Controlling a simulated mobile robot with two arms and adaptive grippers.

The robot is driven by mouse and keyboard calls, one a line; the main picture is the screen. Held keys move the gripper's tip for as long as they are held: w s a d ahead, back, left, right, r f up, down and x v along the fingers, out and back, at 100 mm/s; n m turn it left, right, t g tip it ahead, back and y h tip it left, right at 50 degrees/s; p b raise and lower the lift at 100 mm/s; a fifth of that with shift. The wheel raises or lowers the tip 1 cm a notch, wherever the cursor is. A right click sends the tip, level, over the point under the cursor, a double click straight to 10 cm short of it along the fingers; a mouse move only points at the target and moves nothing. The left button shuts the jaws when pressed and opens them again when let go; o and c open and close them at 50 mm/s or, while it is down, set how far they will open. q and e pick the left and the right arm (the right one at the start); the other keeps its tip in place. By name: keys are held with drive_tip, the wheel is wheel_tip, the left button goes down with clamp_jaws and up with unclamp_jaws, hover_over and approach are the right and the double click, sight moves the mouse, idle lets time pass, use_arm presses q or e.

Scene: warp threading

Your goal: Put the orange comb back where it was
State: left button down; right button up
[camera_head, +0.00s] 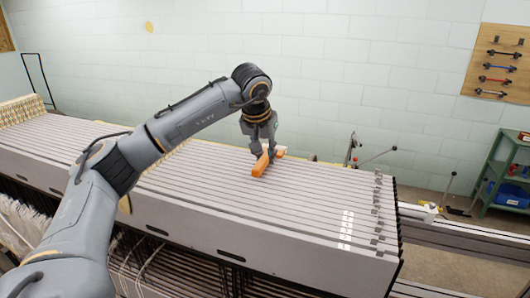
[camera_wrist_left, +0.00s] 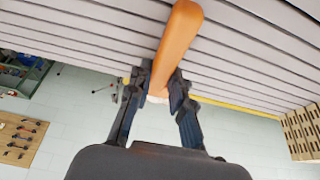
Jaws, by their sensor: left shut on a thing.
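The orange comb (camera_head: 260,165) shows in the head view above the middle of the grey slatted loom top. My left gripper (camera_head: 264,147) is shut on it from above. In the left wrist view the comb (camera_wrist_left: 178,45) sticks out from between the two fingers of my left gripper (camera_wrist_left: 161,92), with a pale part near the fingertips. Whether the comb touches the slats or hangs just over them I cannot tell. My right gripper is in neither view.
A pegboard with tools (camera_head: 499,62) hangs on the wall at right. A green shelf (camera_head: 507,172) with a blue bin stands at the right.

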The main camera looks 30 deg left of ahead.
use_arm(q)
drive_tip(key=shift+f, duration=0.15)
drive_tip(key=c, duration=1.5)
unclamp_jaws()
drive_tip(key=o, duration=0.3)
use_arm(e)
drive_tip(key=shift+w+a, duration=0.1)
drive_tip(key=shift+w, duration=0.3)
use_arm(q)
drive_tip(key=shift+r, duration=0.45)
drive_tip(key=b+v, duration=0.2)
drive_tip(key=v, duration=0.9)
drive_tip(key=shift+r+b, duration=0.2)
drive_tip(key=shift+b, duration=0.2)
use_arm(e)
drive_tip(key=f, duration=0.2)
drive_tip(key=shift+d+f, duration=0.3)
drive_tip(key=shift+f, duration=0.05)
use_arm(q)
drive_tip(key=shift+s, duration=0.15)
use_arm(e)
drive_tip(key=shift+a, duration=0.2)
